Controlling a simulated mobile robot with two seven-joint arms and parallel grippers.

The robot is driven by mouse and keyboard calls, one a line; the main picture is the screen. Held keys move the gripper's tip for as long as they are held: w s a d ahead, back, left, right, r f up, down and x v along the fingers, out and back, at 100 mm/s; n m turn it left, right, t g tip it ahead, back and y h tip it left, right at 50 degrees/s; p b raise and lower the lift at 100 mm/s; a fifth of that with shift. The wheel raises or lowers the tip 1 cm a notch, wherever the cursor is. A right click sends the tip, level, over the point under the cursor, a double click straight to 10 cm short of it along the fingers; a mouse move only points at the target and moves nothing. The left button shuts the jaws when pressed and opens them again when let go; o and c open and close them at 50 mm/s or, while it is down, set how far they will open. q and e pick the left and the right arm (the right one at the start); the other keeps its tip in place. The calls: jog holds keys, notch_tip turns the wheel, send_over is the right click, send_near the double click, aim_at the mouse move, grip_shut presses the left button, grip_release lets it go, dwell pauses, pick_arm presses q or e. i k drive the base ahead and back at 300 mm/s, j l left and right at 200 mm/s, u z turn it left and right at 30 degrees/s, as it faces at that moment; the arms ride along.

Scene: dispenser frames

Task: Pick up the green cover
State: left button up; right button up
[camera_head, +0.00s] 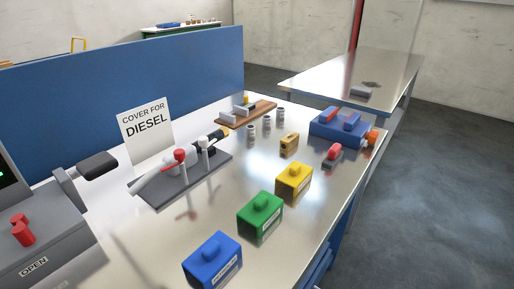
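The green cover (260,213) is a small box-shaped block with a rounded knob on top and a pale label on its front face. It sits upright on the shiny metal table (150,246). A blue cover (212,260) of the same shape sits nearer, to its lower left. A yellow cover (294,179) sits farther back, to its upper right. Gaps separate the three. A white sign (146,130) reads "COVER FOR DIESEL". Neither of my grippers shows in this view, and nothing touches the green cover.
A dark plate (190,186) with red and white knobbed levers stands left of the covers. A grey machine marked "OPEN" (40,255) is at the lower left. Blue blocks (340,125) and small parts lie farther back. A blue partition (120,85) backs the table.

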aim_at(264, 208)
jog(key=i+l+u, duration=0.2)
jog(key=l, duration=0.15)
jog(key=i+l+u, duration=0.25)
jog(key=l, duration=0.15)
jog(key=i+l+u, duration=0.2)
jog(key=l, duration=0.2)
jog(key=l+u, duration=0.2)
jog(key=l, duration=0.2)
jog(key=i+l+u, duration=0.1)
jog(key=l+u, duration=0.15)
jog(key=l, duration=0.2)
jog(key=l+u, duration=0.2)
jog(key=l, duration=0.25)
